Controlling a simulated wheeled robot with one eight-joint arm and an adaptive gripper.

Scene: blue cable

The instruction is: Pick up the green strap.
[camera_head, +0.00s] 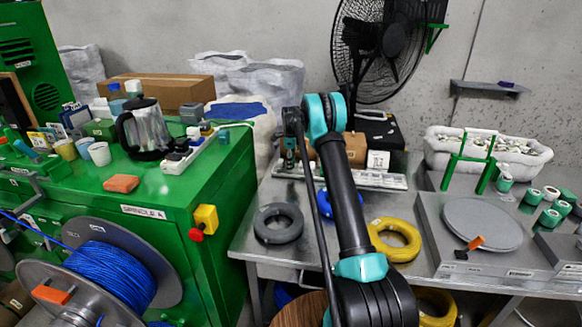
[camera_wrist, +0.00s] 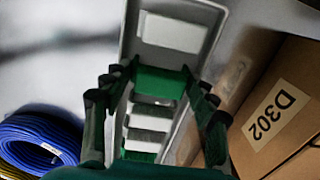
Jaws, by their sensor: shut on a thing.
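In the wrist view, my gripper (camera_wrist: 157,76) has its dark fingers closed on the two sides of a green strap (camera_wrist: 160,84). The strap shows as a flat green band between the fingertips, over a narrow pale tray (camera_wrist: 213,22) with white and grey sections. I cannot tell whether the strap still touches the tray. Another green patch (camera_wrist: 140,155) shows lower in the tray. In the head view, the white tray (camera_head: 385,181) lies at the back of the metal table; my arm covers part of it, and the strap cannot be made out.
A cardboard box labelled D302 (camera_wrist: 290,85) stands close to the right finger. A blue coil (camera_wrist: 40,140) lies at lower left. On the metal table are a grey coil (camera_head: 278,223), a yellow coil (camera_head: 402,253) and a round grey plate (camera_head: 482,224). A green cabinet (camera_head: 150,240) stands left.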

